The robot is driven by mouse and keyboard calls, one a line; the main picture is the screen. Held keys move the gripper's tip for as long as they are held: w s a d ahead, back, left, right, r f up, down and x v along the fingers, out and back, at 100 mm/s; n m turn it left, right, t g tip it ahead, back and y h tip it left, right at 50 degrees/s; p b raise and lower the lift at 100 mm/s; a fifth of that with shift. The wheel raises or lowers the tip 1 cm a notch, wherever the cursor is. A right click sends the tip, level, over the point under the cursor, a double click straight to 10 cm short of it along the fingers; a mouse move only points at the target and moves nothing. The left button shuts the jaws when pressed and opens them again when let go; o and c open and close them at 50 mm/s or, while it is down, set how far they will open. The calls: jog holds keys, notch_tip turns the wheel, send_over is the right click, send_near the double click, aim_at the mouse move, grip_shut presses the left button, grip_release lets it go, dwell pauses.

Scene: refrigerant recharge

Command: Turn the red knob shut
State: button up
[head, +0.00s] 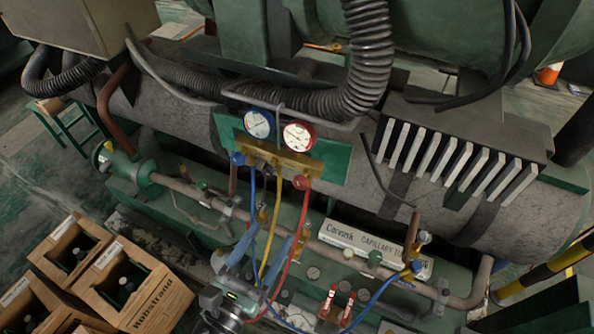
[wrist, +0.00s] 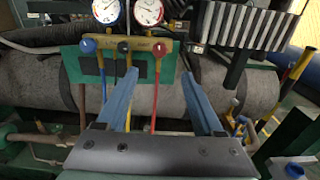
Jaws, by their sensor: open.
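The red knob (head: 301,183) is at the lower right of the brass gauge manifold (head: 280,160), under the red-rimmed gauge (head: 298,136). In the wrist view the red knob (wrist: 159,50) shows upright and clear, just beyond and above the gap between my fingertips. My gripper (head: 273,234) has two blue fingers, spread apart and empty, below the manifold in the head view. In the wrist view my gripper (wrist: 160,73) is open, with the red hose (wrist: 154,100) showing between the fingers. It does not touch the knob, as far as I can tell.
A blue knob (head: 237,158) and a blue-rimmed gauge (head: 258,123) are at the manifold's left. Blue, yellow (head: 270,222) and red hoses hang down near my fingers. Pipes and a labelled box (head: 372,246) lie to the right.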

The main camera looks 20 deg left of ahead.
aim_at(298, 186)
jog(key=w, duration=0.4)
jog(key=w+p, duration=0.1)
jog(key=w, duration=0.7)
jog(key=shift+w+d+p, duration=0.25)
jog(key=shift+w+p, duration=0.05)
jog(key=shift+w, duration=0.1)
grip_shut()
